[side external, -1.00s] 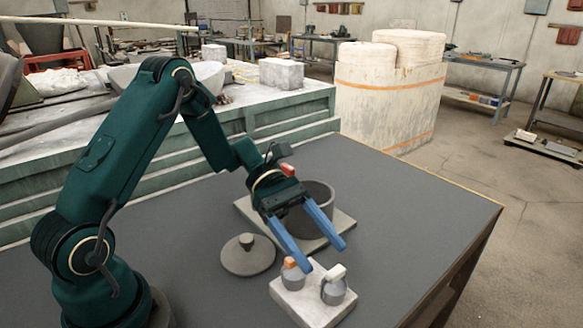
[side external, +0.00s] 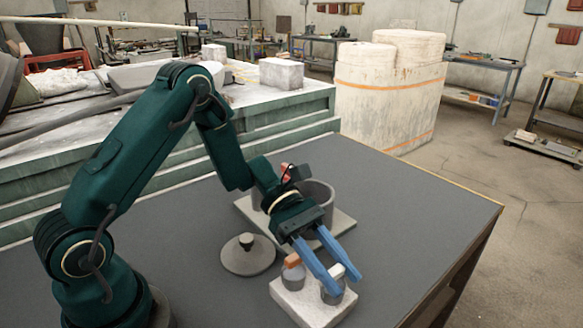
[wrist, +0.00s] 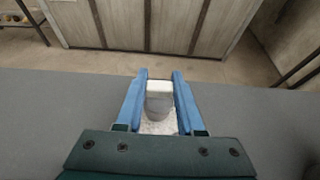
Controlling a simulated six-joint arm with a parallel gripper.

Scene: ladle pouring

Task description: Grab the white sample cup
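The white sample cup (side external: 337,271) is a small grey cup with a white block on top, upright on the pale stand (side external: 305,307). In the wrist view the cup (wrist: 159,104) stands between the two blue fingers, with the stand (wrist: 158,125) below it. My gripper (side external: 346,283) points down and forward, one finger on each side of the cup. The fingers (wrist: 159,76) are apart, with narrow gaps visible beside the cup's body. The near finger hides part of the cup in the side view.
An orange-marked cup (side external: 292,272) stands on the same stand, just left of my fingers. A round grey lid (side external: 247,258) lies on the table to the left. A grey pot (side external: 320,196) on a square plate stands behind my gripper. The table's right side (side external: 420,205) is clear.

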